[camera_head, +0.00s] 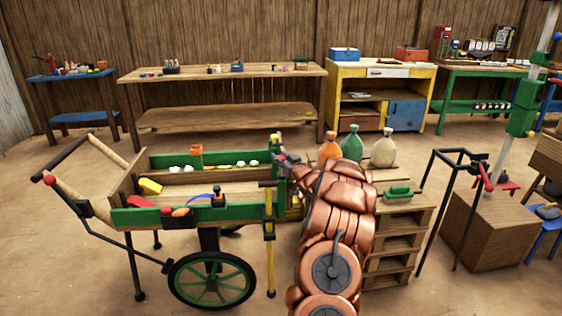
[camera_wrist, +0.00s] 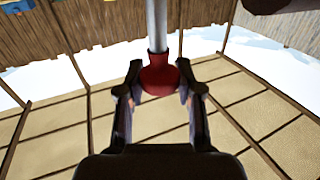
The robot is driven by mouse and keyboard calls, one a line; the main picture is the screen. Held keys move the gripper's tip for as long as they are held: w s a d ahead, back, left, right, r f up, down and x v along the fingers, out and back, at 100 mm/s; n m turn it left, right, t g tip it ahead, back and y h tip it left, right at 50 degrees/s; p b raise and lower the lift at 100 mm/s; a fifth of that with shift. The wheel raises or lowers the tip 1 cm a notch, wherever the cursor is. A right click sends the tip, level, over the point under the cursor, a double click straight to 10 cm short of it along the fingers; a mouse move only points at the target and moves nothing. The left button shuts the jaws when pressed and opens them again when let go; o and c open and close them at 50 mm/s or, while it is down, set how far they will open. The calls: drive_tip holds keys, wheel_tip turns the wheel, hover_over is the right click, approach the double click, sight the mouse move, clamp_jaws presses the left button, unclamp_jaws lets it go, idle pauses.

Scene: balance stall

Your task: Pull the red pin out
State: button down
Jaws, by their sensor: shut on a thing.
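The red pin (camera_wrist: 157,76) shows in the wrist view as a rounded red head with a pale grey metal shaft running up out of the frame. My gripper (camera_wrist: 158,84) is shut on the red head, one finger on each side. The far end of the shaft is out of view, so I cannot tell whether it sits in anything. In the head view my copper arm reaches to the right end of the wooden cart (camera_head: 135,217) with green sides.
A stack of pallets (camera_head: 392,262) stands close to the right of my arm, with orange, green and cream bottles (camera_head: 383,152) on top. A yellow post (camera_head: 269,240) stands at the cart's front right. Workbenches line the back wall, with open floor before them.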

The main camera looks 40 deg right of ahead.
drive_tip(key=shift+d+r, duration=0.1)
drive_tip(key=shift+r, duration=0.2)
drive_tip(key=c, duration=1.1)
unclamp_jaws()
drive_tip(key=shift+r, duration=0.1)
drive_tip(key=o, duration=0.4)
drive_tip(key=shift+v, duration=6.05)
drive_tip(key=shift+w, duration=0.1)
